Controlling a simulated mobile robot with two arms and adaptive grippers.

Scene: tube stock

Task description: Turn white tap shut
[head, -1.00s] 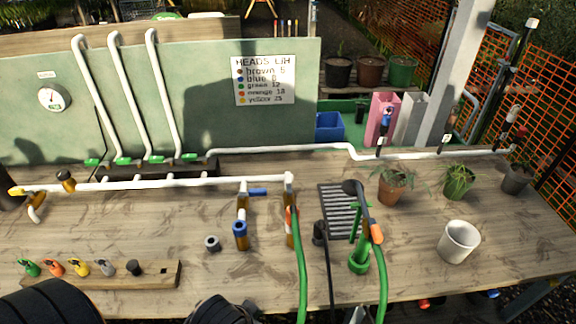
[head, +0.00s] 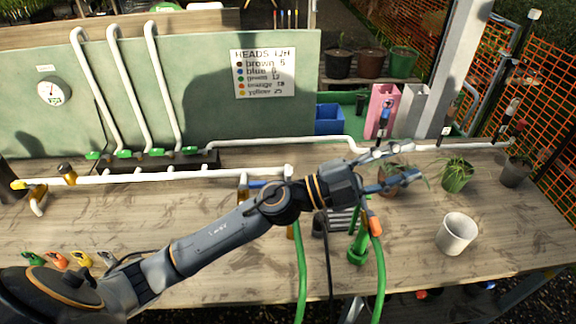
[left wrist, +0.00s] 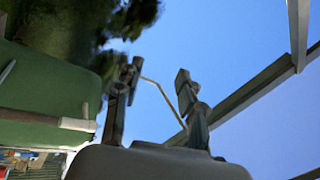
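My left arm reaches across the bench, and its gripper (head: 408,165) hangs over the right half of the bench, in front of the white pipe (head: 270,143). Its two fingers are apart with nothing between them. The left wrist view shows both fingertips (left wrist: 158,80) spread against the sky. Another dark and light upright fitting (head: 510,108) stands at the pipe's right end. I cannot tell which fitting is the white tap. My right gripper is out of view.
The gripper partly hides a plant pot (head: 390,186). A white pot (head: 457,234) stands in front to the right, with another plant (head: 456,174) behind it. A green hose (head: 377,270) hangs over the front edge. Green-handled valves (head: 156,152) are at the back left.

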